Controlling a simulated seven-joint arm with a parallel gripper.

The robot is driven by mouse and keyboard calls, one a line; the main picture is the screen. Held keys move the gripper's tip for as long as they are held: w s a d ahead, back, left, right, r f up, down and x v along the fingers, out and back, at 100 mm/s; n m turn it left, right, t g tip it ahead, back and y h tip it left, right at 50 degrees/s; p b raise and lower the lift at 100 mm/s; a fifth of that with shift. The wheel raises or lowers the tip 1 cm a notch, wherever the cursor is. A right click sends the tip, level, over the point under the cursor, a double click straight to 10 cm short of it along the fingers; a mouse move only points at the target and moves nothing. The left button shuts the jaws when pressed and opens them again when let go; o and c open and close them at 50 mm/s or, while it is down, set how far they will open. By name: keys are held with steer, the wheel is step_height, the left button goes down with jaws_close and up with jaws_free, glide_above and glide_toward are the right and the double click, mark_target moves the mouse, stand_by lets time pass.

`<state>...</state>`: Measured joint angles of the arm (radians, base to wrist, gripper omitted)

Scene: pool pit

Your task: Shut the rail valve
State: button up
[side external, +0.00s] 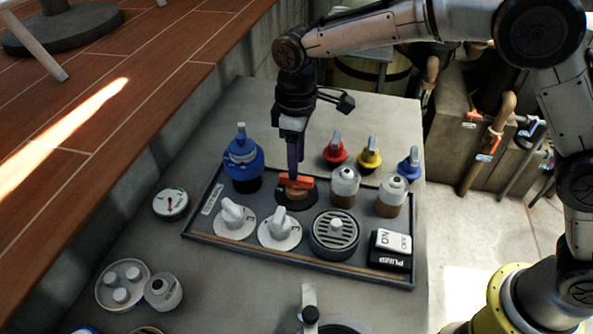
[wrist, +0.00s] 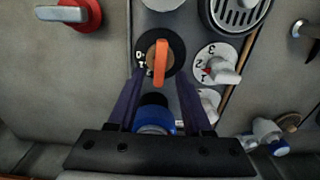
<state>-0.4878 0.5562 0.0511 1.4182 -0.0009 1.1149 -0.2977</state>
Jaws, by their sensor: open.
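The likely rail valve is an orange bar handle (side external: 296,181) on a round black dial in the grey panel tray. In the wrist view the orange handle (wrist: 161,62) runs up and down the picture, with white marks on the dial at its left. My gripper (side external: 293,172) points down at the handle in the side view. In the wrist view my gripper (wrist: 160,78) is open, its dark purple fingers on either side of the handle's lower end. I see no contact. The height gap between fingertips and handle is unclear.
A blue-capped valve (side external: 242,160) stands left of the handle, and white knobs (side external: 279,230) sit in front. Two jars (side external: 344,186) stand at the right, close by. A grey grille (side external: 335,233) and pump switch (side external: 391,248) are on the tray. Red, yellow and blue valves (side external: 369,155) stand behind.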

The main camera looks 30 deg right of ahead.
steer(key=shift+f, duration=1.95)
steer(key=shift+c, duration=0.3)
jaws_close()
